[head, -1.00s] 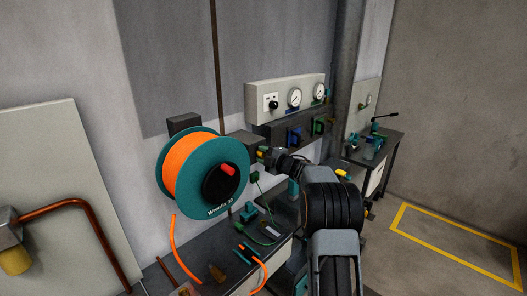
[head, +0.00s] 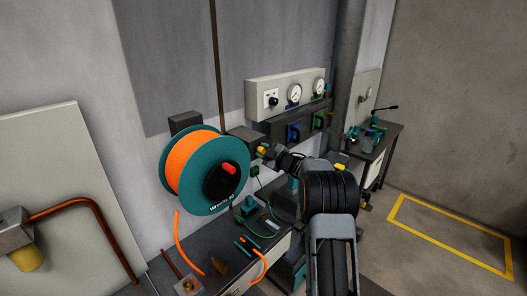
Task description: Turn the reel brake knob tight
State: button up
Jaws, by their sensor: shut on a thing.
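The reel (head: 225,194) hangs on the wall left of centre, with teal flanges and orange hose wound on it. A red handle (head: 228,168) sits on its black hub. My gripper (head: 264,151) is just right of the reel, close to the grey block there. It is shut on a small yellow piece, which I take to be the reel brake knob (head: 261,151). The fingers are small and dark in this view and hide part of the knob. I cannot tell how far the knob is turned.
A bench (head: 225,262) below the reel holds tools and a loose orange hose end. A gauge panel (head: 285,97) is on the wall above my gripper. A copper pipe (head: 98,220) runs at the left. Open floor with a yellow marked rectangle (head: 450,230) lies at the right.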

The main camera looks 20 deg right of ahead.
dwell(0.3)
jog(key=o, duration=0.9)
jog(key=b+v, duration=0.4)
jog(key=v, duration=1)
jog(key=shift+w, duration=0.1)
